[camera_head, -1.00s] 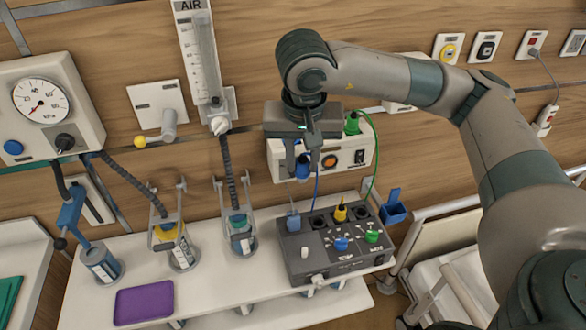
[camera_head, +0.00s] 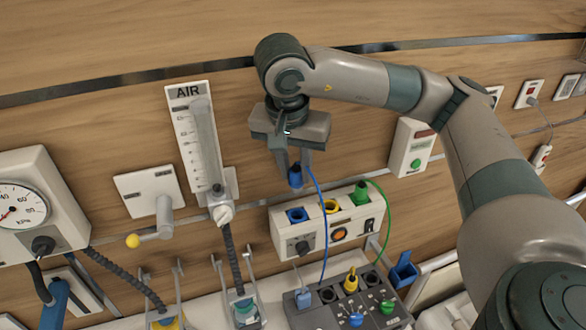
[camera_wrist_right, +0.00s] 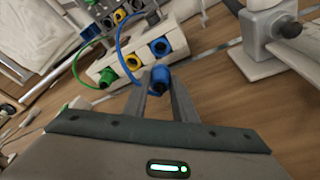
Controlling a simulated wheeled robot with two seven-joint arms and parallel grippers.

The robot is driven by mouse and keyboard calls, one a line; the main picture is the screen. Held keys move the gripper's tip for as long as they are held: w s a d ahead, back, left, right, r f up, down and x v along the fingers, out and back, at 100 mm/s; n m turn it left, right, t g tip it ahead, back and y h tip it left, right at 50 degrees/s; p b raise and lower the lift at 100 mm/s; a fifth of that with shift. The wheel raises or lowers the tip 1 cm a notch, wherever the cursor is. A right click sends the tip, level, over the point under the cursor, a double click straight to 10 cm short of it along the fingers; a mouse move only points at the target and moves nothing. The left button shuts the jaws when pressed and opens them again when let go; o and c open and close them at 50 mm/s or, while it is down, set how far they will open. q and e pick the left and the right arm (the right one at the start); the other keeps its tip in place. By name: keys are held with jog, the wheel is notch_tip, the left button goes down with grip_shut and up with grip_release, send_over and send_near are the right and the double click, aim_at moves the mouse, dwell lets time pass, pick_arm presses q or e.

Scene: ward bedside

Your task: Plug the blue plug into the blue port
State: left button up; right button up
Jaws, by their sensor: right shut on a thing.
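My right gripper (camera_head: 290,172) is shut on the blue plug (camera_head: 295,177), which hangs below the fingers with its blue cable running down. The plug also shows between the fingertips in the right wrist view (camera_wrist_right: 160,76). The blue port (camera_head: 297,215) is at the left of the white wall box's top (camera_head: 284,238); the plug is above it and apart from it. In the right wrist view the blue port (camera_wrist_right: 160,46) shows just beyond the plug. My left gripper is not in view.
A yellow port (camera_head: 331,206) and a green plug (camera_head: 361,193) with a green cable sit on the same box. A grey console (camera_head: 322,313) stands below. The AIR flowmeter (camera_head: 205,150) is to the left. Bare wall lies above the box.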

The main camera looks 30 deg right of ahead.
aim_at(296, 187)
jog(key=shift+s+r, duration=0.15)
jog(key=shift+s, duration=0.3)
jog(key=shift+w+f, duration=0.2)
jog(key=shift+f, duration=0.05)
jog(key=shift+f+b, duration=0.35)
jog(key=shift+b, duration=0.05)
jog(key=shift+f, duration=0.3)
jog(key=shift+s+f+b, duration=0.1)
jog(key=shift+f+b, duration=0.55)
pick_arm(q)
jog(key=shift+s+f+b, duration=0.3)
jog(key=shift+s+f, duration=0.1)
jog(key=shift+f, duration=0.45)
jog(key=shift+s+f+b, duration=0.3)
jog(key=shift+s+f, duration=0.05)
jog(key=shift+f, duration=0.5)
pick_arm(e)
jog(key=shift+f, duration=1.5)
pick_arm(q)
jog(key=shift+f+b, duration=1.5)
pick_arm(e)
jog(key=shift+f, duration=0.25)
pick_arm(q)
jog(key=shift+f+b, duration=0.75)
pick_arm(e)
jog(key=shift+f, duration=0.7)
